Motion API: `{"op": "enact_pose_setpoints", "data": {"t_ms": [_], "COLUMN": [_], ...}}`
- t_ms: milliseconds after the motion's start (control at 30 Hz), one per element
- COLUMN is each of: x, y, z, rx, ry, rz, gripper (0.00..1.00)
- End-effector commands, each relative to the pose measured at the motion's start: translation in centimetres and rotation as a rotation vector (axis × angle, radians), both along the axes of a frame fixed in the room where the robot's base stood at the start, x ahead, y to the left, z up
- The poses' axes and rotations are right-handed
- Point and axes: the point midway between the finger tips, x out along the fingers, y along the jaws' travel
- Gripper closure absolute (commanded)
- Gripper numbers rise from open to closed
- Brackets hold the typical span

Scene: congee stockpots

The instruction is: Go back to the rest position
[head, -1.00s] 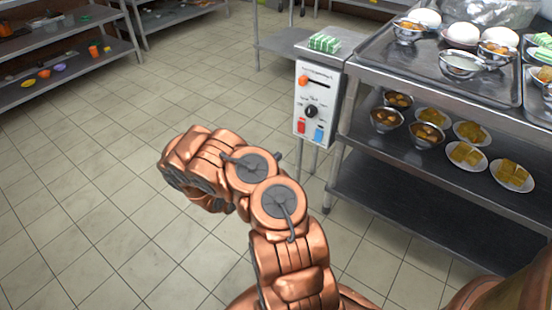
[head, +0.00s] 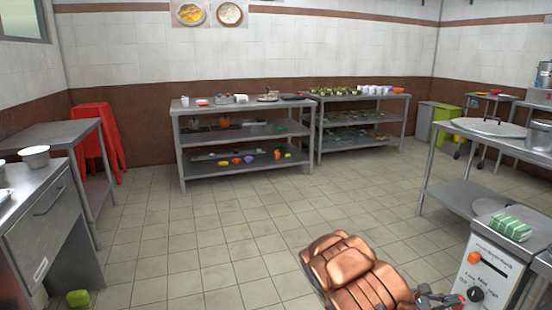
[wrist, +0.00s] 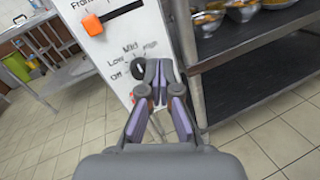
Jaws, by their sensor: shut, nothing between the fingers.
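My gripper (wrist: 158,75) shows in the wrist view with its two grey fingers together and nothing held between them. Its tips appear in front of a white control panel (wrist: 105,45), beside a dark round knob (wrist: 138,66); I cannot tell whether they touch it. In the head view my copper arm reaches from the bottom edge toward the same control panel (head: 490,270) at the lower right. Only part of the dark gripper (head: 436,298) shows there. The panel carries an orange slider (wrist: 92,24) above the knob.
A metal shelf with bowls (wrist: 243,10) stands right of the panel. A green-and-white pack (head: 511,228) lies on top of the panel unit. Metal shelves (head: 245,140) line the back wall, and a steel counter (head: 35,200) stands at the left. The tiled floor (head: 200,230) between is open.

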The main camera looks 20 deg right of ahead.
Motion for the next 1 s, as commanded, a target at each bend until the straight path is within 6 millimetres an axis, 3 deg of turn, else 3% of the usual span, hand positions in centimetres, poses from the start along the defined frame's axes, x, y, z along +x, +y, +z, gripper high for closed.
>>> {"op": "enact_pose_setpoints", "data": {"t_ms": [33,100,400,700,1000], "x": [-0.7,-1.9,-7.3,-11.9,-15.3], "y": [0.3,0.9,4.6,9.9,16.4], "z": [2.9,5.5,14.5,20.5,24.3], "rx": [-0.007,-0.010,0.014,0.108,0.272], "ry": [-0.039,-0.090,-0.309,-0.531,-0.727], "rz": [-0.032,-0.081,-0.278,-0.455,-0.608], "gripper": [1.00,1.00,1.00,1.00,1.00]}}
